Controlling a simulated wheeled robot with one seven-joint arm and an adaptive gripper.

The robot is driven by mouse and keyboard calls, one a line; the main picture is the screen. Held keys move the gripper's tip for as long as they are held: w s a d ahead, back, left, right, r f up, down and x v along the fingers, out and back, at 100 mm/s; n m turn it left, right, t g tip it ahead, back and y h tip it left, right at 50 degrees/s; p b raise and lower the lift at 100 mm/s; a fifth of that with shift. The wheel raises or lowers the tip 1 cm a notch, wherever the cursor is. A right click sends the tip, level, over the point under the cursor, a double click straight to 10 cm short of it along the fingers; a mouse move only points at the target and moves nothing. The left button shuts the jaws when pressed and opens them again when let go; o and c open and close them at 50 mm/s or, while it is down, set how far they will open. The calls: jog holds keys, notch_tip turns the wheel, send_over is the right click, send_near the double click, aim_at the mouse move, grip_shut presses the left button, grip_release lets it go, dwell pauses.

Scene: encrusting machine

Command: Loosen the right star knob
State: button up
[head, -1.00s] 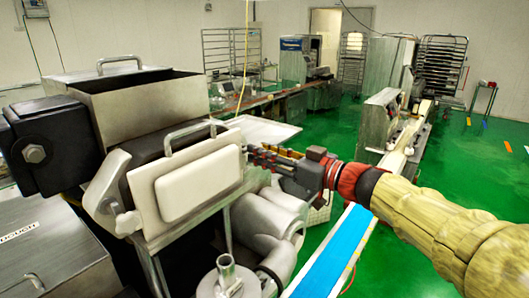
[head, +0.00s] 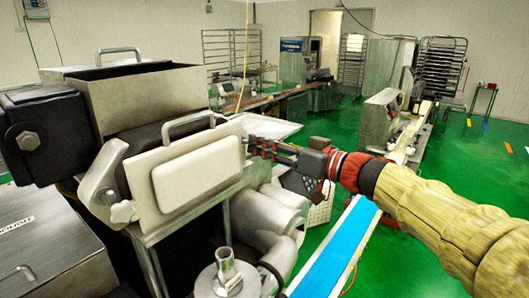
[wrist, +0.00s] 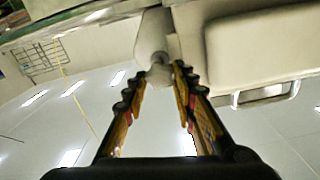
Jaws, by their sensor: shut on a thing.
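The encrusting machine's white front plate (head: 195,178) has a steel handle on top. At its right edge my gripper (head: 250,145) reaches in from the right, its fingertips at the right star knob. In the wrist view the right star knob (wrist: 159,73) is a pale lobed shape between the tips of my gripper (wrist: 162,76), and the fingers are shut on it. The fingers hide most of this knob in the head view. The left star knob (head: 124,211) is white and shows freely at the plate's lower left.
The steel hopper (head: 145,95) rises behind the plate. A rounded metal housing (head: 270,220) lies below my gripper, and a blue conveyor belt (head: 338,250) runs below my arm. Green floor is open to the right.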

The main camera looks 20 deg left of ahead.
jog(key=shift+w+f+m+b, duration=0.15)
jog(key=shift+m+b, duration=1.25)
jog(key=shift+m, duration=2.4)
jog(key=shift+w+f+m+b, duration=0.1)
jog(key=shift+m+b, duration=1.25)
jog(key=shift+m, duration=2.45)
jog(key=o, duration=1.2)
jog(key=shift+c, duration=0.2)
jog(key=shift+d, duration=0.1)
